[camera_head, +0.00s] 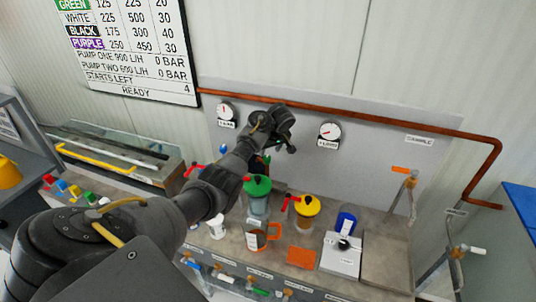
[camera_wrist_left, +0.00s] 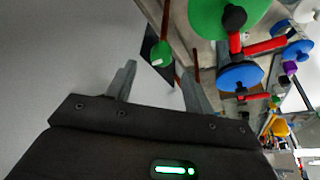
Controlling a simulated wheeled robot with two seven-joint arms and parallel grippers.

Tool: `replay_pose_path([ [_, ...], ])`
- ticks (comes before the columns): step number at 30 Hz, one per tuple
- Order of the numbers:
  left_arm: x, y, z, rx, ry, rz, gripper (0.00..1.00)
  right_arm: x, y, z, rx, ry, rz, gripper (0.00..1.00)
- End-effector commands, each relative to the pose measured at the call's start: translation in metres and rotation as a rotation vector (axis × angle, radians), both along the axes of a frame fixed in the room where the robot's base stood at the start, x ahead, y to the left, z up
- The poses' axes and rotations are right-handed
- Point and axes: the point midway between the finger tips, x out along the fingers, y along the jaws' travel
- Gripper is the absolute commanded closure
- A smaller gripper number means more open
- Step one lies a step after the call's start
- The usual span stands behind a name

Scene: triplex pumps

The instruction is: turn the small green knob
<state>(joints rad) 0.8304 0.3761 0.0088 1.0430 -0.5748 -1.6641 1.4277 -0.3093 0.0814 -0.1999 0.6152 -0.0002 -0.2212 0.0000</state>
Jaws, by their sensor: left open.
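The small green knob (camera_wrist_left: 161,53) is a round ball in the left wrist view, just beyond the fingertips and between their lines, in front of a dark plate. My left gripper (camera_wrist_left: 158,82) is open, with a finger on either side and nothing between them. I cannot tell whether either finger touches the knob. In the head view my left gripper (camera_head: 280,145) is above the back of the bench, near the wall panel, and largely hides the knob's area. My right gripper is not in view.
A tank with a large green lid (camera_head: 257,186) stands close by, with a yellow-lidded one (camera_head: 306,206) and a blue container (camera_head: 346,222) to its right. Gauges (camera_head: 329,131) and a copper pipe (camera_head: 398,117) are on the wall panel. Red handles stick out near the lids.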

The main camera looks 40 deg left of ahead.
Motion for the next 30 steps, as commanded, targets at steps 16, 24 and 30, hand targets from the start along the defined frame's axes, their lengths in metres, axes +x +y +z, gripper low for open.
replay_pose_path([
  [16, 0.007, 0.02, -0.048, 0.001, 0.0, 0.002, 0.48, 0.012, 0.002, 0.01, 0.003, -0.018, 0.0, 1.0],
  [24, 0.007, 0.02, -0.048, 0.001, 0.0, 0.002, 0.58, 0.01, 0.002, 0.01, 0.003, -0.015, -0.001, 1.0],
  [30, 0.007, 0.02, -0.048, 0.001, 0.0, 0.002, 0.84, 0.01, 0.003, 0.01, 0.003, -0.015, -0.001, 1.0],
])
